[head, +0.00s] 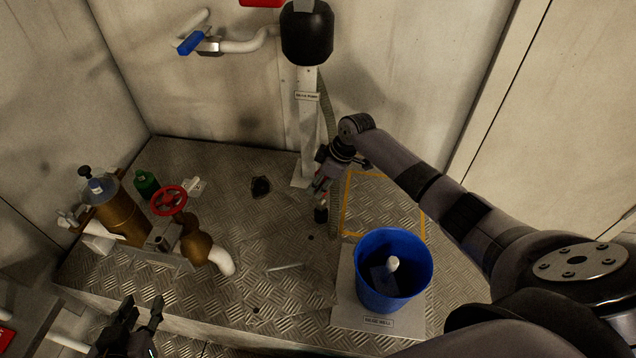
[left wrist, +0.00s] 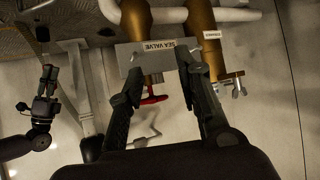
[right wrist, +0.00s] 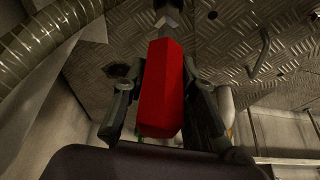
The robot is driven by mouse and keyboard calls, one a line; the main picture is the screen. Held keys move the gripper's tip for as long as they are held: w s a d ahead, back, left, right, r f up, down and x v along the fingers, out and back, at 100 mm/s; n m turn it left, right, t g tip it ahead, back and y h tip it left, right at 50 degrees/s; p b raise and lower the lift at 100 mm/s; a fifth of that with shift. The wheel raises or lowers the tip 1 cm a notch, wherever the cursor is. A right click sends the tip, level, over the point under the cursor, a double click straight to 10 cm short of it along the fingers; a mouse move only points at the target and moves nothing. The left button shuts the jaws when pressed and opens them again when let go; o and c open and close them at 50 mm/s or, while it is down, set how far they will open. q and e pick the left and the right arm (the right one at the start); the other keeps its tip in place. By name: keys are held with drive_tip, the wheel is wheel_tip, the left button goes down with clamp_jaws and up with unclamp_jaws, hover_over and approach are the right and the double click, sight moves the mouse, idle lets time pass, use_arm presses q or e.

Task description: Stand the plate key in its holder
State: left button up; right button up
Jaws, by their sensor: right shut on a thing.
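My right gripper (head: 325,172) is shut on a red block-shaped handle, which I take to be the plate key (right wrist: 162,85). A grey metal shaft runs from its far end toward the floor in the right wrist view. A small dark cylinder (head: 321,213) shows just below the gripper in the head view; I cannot tell whether it is the holder or part of the key, nor whether they touch. My left gripper (head: 142,309) is open and empty at the lower left, in front of the platform.
A blue bucket (head: 372,291) with a white-topped thing inside stands on a pale plate at the right. Brown pipework with a red handwheel (head: 168,200) is at the left. A thin grey rod (head: 285,267) lies on the metal floor. A post (head: 307,125) stands behind my right gripper.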

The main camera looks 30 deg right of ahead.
sight(321, 204)
use_arm(q)
drive_tip(key=shift+s+a+f+g+y, duration=0.15)
drive_tip(key=shift+s+a+f+g, duration=0.1)
drive_tip(key=shift+s+f+g, duration=0.25)
drive_tip(key=shift+s+a+f+g+y, duration=0.2)
drive_tip(key=shift+s+f+g, duration=0.1)
drive_tip(key=shift+s+f, duration=0.35)
drive_tip(key=shift+r+p, duration=0.25)
drive_tip(key=shift+p, duration=0.05)
drive_tip(key=shift+s+a+f+g, duration=0.2)
drive_tip(key=shift+s+f+g, duration=0.2)
drive_tip(key=shift+s, duration=0.2)
drive_tip(key=shift+s+a+f+g, duration=0.2)
drive_tip(key=shift+s+f+g, duration=0.1)
drive_tip(key=shift+s+f, duration=0.25)
drive_tip(key=shift+w+r, duration=0.2)
drive_tip(key=shift+w, duration=0.05)
use_arm(e)
drive_tip(key=shift+f, duration=0.1)
drive_tip(key=shift+f, duration=0.35)
use_arm(q)
drive_tip(key=shift+w+d+r+t, duration=0.3)
drive_tip(key=shift+w+r+t, duration=0.2)
drive_tip(key=shift+w, duration=0.2)
drive_tip(key=shift+w+d+r+t, duration=0.25)
drive_tip(key=shift+w+r+t, duration=0.25)
drive_tip(key=shift+w, duration=0.2)
use_arm(e)
drive_tip(key=shift+f, duration=0.2)
